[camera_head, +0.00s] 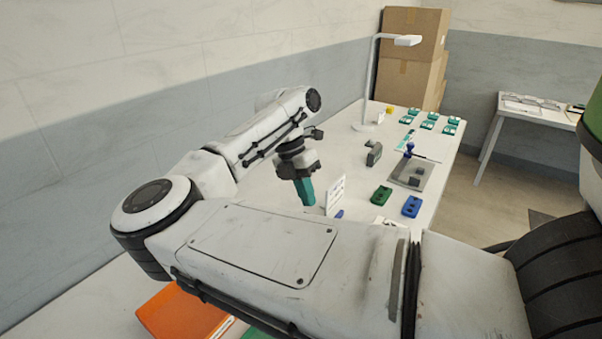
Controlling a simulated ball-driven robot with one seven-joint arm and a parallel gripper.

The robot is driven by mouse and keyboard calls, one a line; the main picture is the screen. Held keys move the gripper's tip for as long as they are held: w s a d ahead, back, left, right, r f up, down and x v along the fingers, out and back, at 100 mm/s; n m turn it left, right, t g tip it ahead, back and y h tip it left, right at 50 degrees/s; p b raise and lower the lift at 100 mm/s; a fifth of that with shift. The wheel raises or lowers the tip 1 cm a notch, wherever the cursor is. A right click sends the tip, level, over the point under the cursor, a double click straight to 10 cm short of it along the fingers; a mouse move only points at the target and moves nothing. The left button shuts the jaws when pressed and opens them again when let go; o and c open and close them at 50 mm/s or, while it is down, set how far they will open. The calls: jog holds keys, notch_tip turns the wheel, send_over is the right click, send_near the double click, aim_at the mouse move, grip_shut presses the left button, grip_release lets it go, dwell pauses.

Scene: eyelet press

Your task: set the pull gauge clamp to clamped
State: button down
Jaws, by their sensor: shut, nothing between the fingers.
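My gripper (306,192) hangs from the end of my arm, pointing down, left of the middle of the picture. Its teal fingers look shut with nothing held. To its right on the white table is a grey base plate (405,182) with a blue-topped upright post (409,150) and a small grey block. This may be the pull gauge with its clamp; its setting is too small to read. A separate dark grey device (374,153) stands left of the plate. My gripper is apart from both.
A white card (336,194) stands close right of my gripper. A green block (381,195) and a blue block (411,206) lie in front of the plate. Several teal pieces (427,124) and a lamp (373,85) are farther back. My arm hides much of the near table.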

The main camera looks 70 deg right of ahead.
jog(key=s, duration=0.1)
jog(key=s+f+p, duration=0.1)
jog(key=s, duration=0.1)
jog(key=s+a, duration=0.1)
jog(key=shift+s+f+p, duration=0.3)
jog(key=shift+f+p, duration=0.05)
jog(key=shift+p, duration=0.05)
jog(key=shift+s+f+b, duration=0.1)
jog(key=shift+b, duration=0.2)
